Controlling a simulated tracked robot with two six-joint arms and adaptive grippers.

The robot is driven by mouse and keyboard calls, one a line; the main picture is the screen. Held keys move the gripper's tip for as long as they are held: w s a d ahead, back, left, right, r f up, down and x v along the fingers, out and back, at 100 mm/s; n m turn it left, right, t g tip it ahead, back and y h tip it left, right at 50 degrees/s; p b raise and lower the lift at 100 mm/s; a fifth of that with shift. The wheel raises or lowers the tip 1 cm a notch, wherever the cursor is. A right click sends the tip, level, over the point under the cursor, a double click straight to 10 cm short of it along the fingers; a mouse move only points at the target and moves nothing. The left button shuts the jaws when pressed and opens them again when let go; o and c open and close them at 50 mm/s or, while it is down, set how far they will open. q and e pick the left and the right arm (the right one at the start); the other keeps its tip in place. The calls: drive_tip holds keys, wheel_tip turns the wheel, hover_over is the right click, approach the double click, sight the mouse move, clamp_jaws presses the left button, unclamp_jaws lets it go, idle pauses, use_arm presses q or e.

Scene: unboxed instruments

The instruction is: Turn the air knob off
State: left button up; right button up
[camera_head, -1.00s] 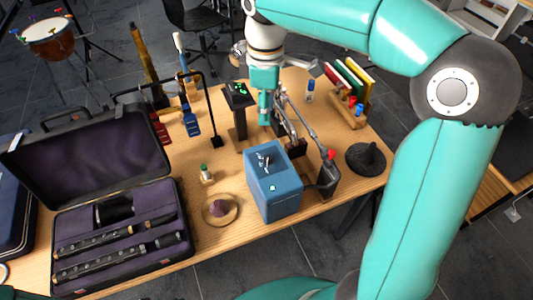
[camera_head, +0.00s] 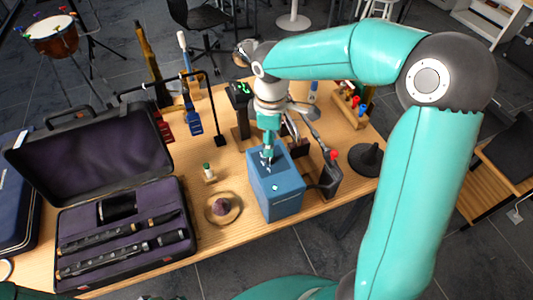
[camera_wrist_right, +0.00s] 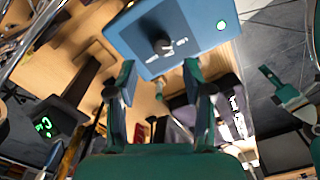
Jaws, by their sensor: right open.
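The blue box (camera_head: 283,199) stands on the wooden table. In the head view my right gripper (camera_head: 268,158) points down over the top of the box and hides the knob. In the wrist view its fingers (camera_wrist_right: 160,82) are open and empty, spread on either side of the knob's line. Contact with the knob does not show. My left gripper is not in view.
An open instrument case (camera_head: 120,225) lies at the left.

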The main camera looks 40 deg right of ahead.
sight(270, 159)
wheel_tip(270, 159, down, 6)
drive_tip(key=shift+r, duration=0.1)
drive_tip(key=shift+c, duration=0.3)
